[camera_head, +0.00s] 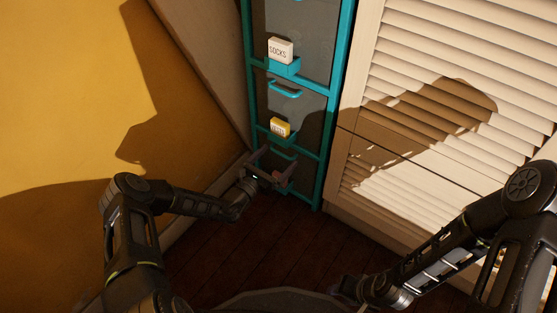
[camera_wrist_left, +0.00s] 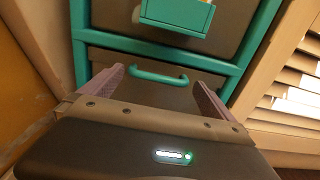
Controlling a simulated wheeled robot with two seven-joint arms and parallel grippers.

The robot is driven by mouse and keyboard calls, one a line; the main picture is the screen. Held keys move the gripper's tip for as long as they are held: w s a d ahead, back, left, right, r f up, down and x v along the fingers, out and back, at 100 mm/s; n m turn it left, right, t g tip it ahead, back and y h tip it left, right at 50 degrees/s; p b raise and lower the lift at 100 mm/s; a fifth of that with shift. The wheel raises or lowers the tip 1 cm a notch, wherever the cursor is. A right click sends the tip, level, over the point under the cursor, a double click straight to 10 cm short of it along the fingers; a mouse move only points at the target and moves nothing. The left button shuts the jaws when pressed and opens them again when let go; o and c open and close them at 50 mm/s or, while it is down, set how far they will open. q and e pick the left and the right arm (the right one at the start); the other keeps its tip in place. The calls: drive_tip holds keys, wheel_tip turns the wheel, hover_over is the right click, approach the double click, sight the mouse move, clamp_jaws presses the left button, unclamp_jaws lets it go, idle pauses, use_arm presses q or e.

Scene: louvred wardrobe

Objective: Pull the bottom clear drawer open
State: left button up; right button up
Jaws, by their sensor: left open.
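The bottom clear drawer (camera_wrist_left: 150,94) is a dark see-through front in a teal frame, at the foot of a narrow drawer tower. It looks shut. Its teal bar handle (camera_wrist_left: 158,77) runs across the upper part of the front, and the handle also shows in the head view (camera_head: 283,154). My left gripper (camera_head: 268,168) is open in front of this drawer. In the left wrist view its two fingers (camera_wrist_left: 152,84) stand apart on either side of the handle, with nothing between them gripped. My right gripper (camera_head: 347,290) is low at the bottom of the head view, dark, its fingers unclear.
Above are more drawers, with a white SOCKS label (camera_head: 280,50) and a yellow label (camera_head: 280,127) on teal holders. A louvred door (camera_head: 455,80) stands on the right. A yellow wall (camera_head: 60,110) is on the left. Dark wooden floor (camera_head: 270,240) lies open in front.

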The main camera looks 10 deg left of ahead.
use_arm(q)
drive_tip(key=shift+w+d, duration=0.2)
drive_tip(key=shift+w, duration=0.35)
drive_tip(key=shift+d, duration=0.15)
drive_tip(key=c, duration=1.8)
drive_tip(key=shift+s, duration=0.15)
